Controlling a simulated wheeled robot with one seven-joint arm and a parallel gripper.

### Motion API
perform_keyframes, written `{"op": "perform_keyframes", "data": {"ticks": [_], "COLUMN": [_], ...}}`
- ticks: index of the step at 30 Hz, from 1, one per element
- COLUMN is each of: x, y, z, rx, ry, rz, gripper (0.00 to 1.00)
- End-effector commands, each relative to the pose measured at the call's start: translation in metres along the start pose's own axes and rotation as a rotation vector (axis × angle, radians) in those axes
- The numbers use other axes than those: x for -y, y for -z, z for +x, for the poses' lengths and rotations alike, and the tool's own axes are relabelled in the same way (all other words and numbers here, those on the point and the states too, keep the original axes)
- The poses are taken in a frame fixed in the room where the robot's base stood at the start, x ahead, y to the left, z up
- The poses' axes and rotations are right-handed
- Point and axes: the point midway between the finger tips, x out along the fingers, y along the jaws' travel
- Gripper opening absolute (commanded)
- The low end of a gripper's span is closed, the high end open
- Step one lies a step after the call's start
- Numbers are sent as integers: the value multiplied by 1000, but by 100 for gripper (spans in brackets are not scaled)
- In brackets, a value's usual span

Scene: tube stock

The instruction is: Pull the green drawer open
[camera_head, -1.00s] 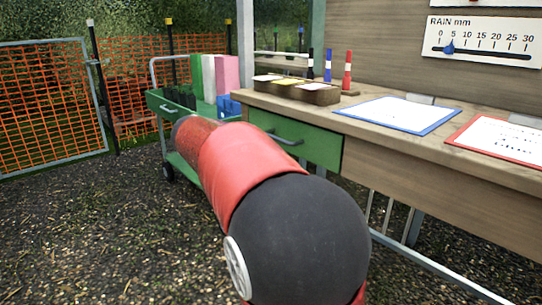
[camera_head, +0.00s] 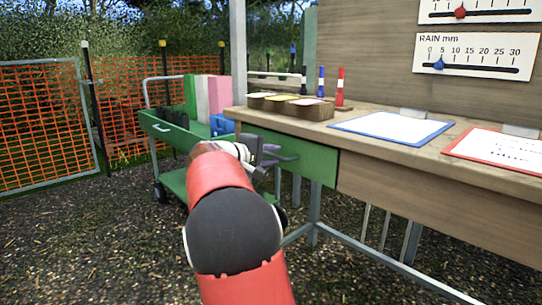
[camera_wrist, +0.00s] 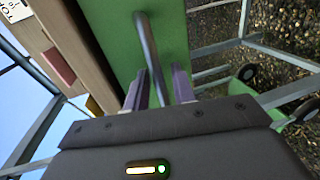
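The green drawer (camera_head: 318,164) is set under the left end of the wooden bench, its front looking flush with the bench. Its grey bar handle (camera_head: 284,157) shows at the left part of the front. My gripper (camera_head: 266,155) is at the handle's left end. In the wrist view, the green drawer front (camera_wrist: 188,22) fills the upper middle and the handle (camera_wrist: 148,45) runs down between the two purple fingers of my gripper (camera_wrist: 160,88). The fingers are apart, with space beside the bar, so the gripper looks open around it. Contact cannot be told.
A green trolley (camera_head: 155,126) with upright folders stands left of the bench, close behind my arm. The bench top (camera_head: 375,112) holds a wooden compartment box (camera_head: 310,111), coloured posts, a blue-edged board (camera_head: 390,128) and a red-edged board (camera_head: 500,149). Gravel ground in front is clear.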

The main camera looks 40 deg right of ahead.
Motion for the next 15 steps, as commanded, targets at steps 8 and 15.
{"op": "perform_keyframes", "data": {"ticks": [8, 15], "x": [0, 0], "y": [0, 0], "z": [0, 0], "rx": [0, 0], "ry": [0, 1], "rz": [0, 0], "gripper": [18, 0]}}
